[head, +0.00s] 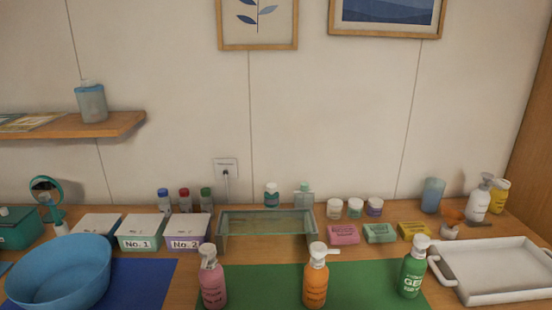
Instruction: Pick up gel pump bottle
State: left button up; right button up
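A green pump bottle (411,277) with a white pump head and white lettering that seems to read "GEL" stands upright at the front right. It is at the right end of the green mat (262,287), left of the white tray (492,291). An orange pump bottle (316,284) and a pink pump bottle (212,287), both with white pump heads, stand upright further left along the mat. The lower parts of the pink and orange bottles reach toward the bottom edge of the picture. Neither of my grippers is in view.
A blue basin (59,271) stands on a blue mat (146,284) at the left. Behind the mats are labelled boxes (145,243), a glass stand (267,218), small jars and coloured soap boxes (380,233). A white pump bottle (477,200) stands at the back right.

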aim_at(414, 266)
jog(key=z, duration=2)
jog(key=k+l, duration=0.15)
jog(key=k, duration=0.2)
jog(key=k+l, duration=0.1)
jog(key=k, duration=0.25)
